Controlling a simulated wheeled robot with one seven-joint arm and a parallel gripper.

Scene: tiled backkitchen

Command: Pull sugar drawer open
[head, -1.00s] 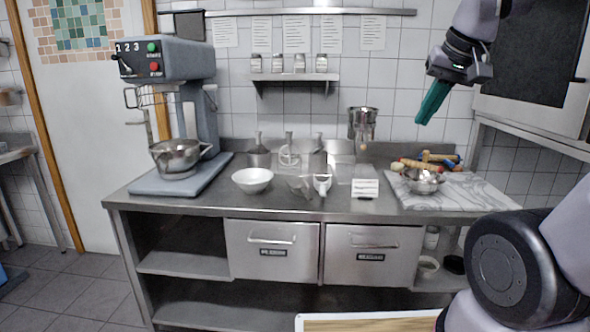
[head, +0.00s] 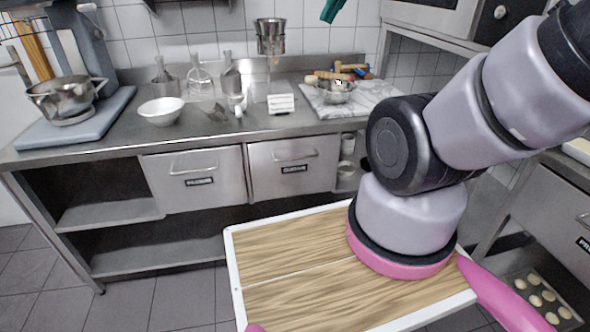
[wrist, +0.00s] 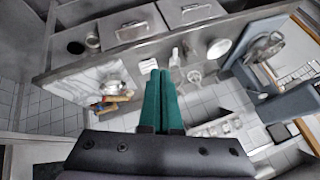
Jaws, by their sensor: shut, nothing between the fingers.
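Two closed metal drawers sit side by side under the steel counter: a left drawer (head: 196,196) and a right drawer (head: 291,178). Each has a bar handle and a small dark label; the lettering is too blurred to say surely which one reads sugar. In the wrist view, where the counter shows upside down, the drawer nearer the marble slab (wrist: 131,22) and the other drawer (wrist: 190,10) are at the top. My gripper (wrist: 161,72) has teal fingers pressed together, empty, above the counter and apart from both drawers. Only a fingertip (head: 331,11) shows in the head view.
Open shelves lie left of and below the drawers. Another drawer unit (head: 545,215) stands at right.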

